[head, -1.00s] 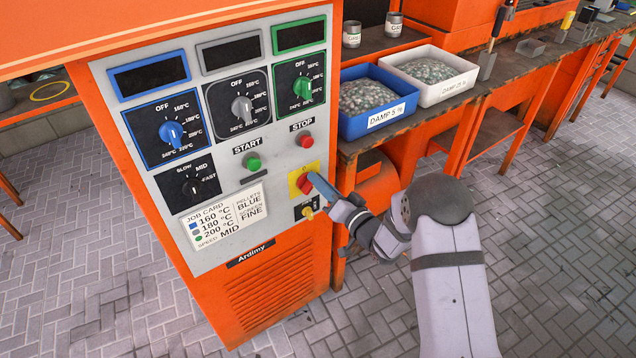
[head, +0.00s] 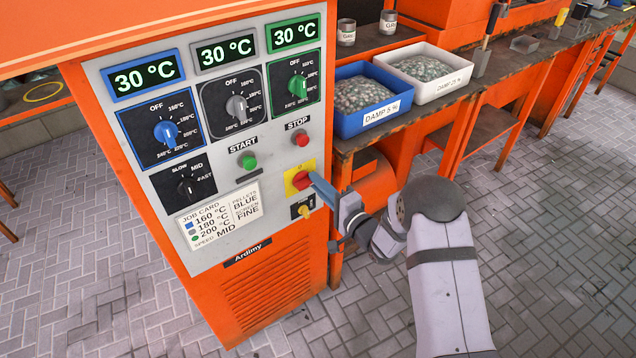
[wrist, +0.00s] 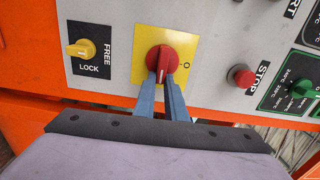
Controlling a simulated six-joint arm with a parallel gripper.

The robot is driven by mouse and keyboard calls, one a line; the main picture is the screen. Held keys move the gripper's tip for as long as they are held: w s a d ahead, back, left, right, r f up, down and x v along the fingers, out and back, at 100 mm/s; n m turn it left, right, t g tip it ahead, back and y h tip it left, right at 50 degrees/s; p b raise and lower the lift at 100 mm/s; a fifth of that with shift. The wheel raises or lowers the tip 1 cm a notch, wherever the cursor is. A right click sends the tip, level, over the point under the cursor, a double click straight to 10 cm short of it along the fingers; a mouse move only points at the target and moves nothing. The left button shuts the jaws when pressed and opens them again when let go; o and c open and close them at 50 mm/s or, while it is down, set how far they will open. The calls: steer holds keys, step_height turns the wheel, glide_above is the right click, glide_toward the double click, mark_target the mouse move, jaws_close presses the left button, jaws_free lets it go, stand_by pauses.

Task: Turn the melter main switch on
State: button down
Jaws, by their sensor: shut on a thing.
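The red main switch (head: 299,181) sits on a yellow plate on the right side of the grey panel. In the wrist view the red knob (wrist: 161,52) has its white mark toward my gripper, a quarter turn from the "O" on the plate. My gripper (head: 313,179) is shut on the knob. Its blue fingers (wrist: 162,80) stand either side of the knob's lower part in the wrist view and hide the plate there. The three displays above the dials, blue-framed (head: 145,77), grey-framed (head: 225,54) and green-framed (head: 295,33), are lit at 30 °C.
The yellow FREE/LOCK switch (head: 303,210) is just below the main switch. The red STOP button (head: 300,139) and green START button (head: 248,162) are above it. A blue pellet bin (head: 374,122) and a white one (head: 436,92) stand on the bench to the right.

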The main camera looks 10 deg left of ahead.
steer(key=shift+f+m, duration=0.1)
steer(key=shift+m, duration=0.2)
steer(key=c, duration=1.8)
jaws_free()
steer(key=v, duration=0.7)
steer(key=shift+d+b, duration=0.2)
steer(key=shift+b, duration=0.25)
steer(key=shift+s, duration=0.15)
